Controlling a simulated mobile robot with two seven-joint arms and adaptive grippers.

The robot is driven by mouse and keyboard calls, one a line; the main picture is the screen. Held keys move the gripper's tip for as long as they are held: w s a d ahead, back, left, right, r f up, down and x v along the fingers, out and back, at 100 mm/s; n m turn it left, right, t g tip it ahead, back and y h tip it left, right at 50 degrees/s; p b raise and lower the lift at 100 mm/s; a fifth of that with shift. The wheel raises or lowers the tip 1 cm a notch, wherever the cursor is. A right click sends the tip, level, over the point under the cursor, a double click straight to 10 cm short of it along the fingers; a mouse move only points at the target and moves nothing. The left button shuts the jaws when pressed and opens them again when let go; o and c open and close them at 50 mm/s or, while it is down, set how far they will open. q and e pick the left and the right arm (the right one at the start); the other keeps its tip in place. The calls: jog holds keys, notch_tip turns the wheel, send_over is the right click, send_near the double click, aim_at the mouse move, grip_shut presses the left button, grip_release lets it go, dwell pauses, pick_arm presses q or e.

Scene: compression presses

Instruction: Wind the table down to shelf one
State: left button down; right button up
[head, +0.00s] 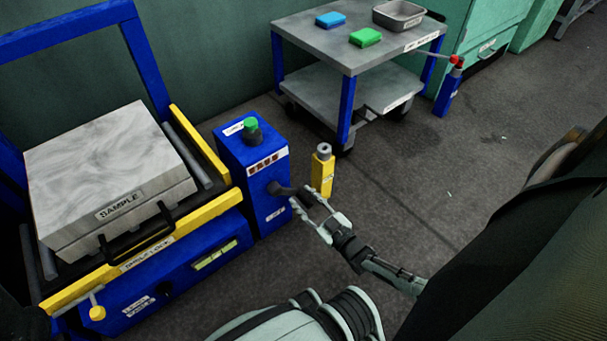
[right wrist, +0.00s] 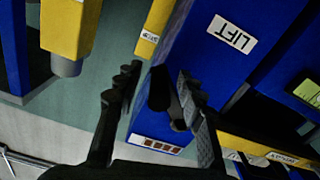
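The lift table, a blue frame with a yellow rim (head: 205,215), stands at the left in the head view and carries a grey block labelled SAMPLE (head: 105,165). At its right end is a blue box (head: 268,215) with a green button (head: 251,124) on top and a row of dark red squares. A dark crank handle (head: 282,189) sticks out from the box; it also shows in the right wrist view (right wrist: 160,90), near the LIFT label (right wrist: 232,32). My right gripper (head: 304,208) is open, its fingers (right wrist: 158,85) on either side of the handle. Contact is unclear. My left gripper is out of view.
A yellow post (head: 322,175) stands just behind my right gripper. A grey trolley (head: 330,48) at the back holds a blue block (head: 330,20), a green block (head: 365,37) and a metal tray (head: 398,14). A blue post with a red knob (head: 448,95) stands beside it. Floor at right is clear.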

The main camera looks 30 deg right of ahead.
jog(key=shift+w, duration=0.25)
jog(key=shift+c, duration=0.2)
grip_shut()
